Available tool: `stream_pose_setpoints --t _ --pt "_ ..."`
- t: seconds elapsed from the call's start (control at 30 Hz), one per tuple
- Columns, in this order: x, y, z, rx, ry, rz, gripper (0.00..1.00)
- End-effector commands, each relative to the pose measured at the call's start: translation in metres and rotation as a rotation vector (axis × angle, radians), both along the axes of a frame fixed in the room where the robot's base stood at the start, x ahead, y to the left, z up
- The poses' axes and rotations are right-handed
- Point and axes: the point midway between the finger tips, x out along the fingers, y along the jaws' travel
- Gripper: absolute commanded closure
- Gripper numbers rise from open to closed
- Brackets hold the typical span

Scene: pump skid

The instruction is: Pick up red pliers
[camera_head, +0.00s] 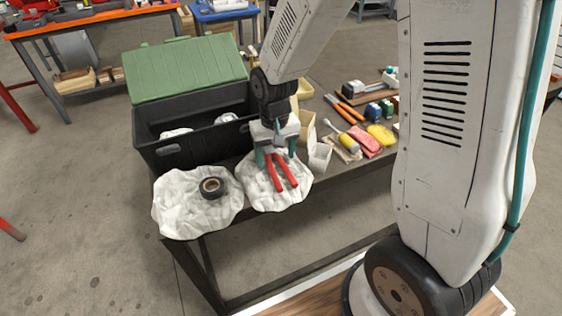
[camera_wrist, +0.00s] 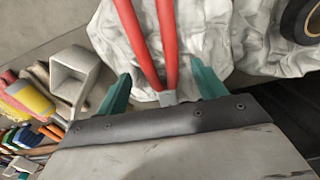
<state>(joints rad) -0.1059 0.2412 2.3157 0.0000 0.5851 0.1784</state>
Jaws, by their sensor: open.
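The red pliers (camera_head: 280,172) lie on a crumpled white cloth at the table's front edge, with the two red handles pointing toward the camera. In the wrist view their red handles (camera_wrist: 153,45) run up from the grey pivot, and the pliers' head is hidden behind the gripper body. My gripper (camera_head: 275,158) is over the pliers, pointing down. Its teal fingers (camera_wrist: 160,90) stand apart, one on each side of the pliers, with a gap to them. I cannot tell how far above the cloth the fingertips are.
A second white cloth (camera_head: 170,205) bears a black tape roll (camera_head: 212,187) to the left. A black bin (camera_head: 175,150) with a green lid (camera_head: 185,68) stands behind. Beige and white open containers (camera_head: 319,157), a yellow sponge (camera_head: 380,134) and several tools lie to the right.

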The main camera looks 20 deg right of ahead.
Motion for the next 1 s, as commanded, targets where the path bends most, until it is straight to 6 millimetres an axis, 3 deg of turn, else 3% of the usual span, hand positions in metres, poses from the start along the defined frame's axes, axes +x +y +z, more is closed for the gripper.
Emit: stream_pose_setpoints --t 0.1,0.33,0.37,0.5,1.0 --pt "-0.0001 0.0010 -0.0104 0.000 0.001 0.002 0.31" --pt "0.0000 0.0018 -0.0116 0.000 -0.001 0.003 0.31" --pt "0.0001 0.0018 -0.0116 0.000 -0.001 0.003 0.36" --pt "0.0000 0.0016 -0.0115 0.000 -0.001 0.003 0.74" --pt "0.0004 0.0016 -0.0048 0.000 -0.002 0.002 0.74"
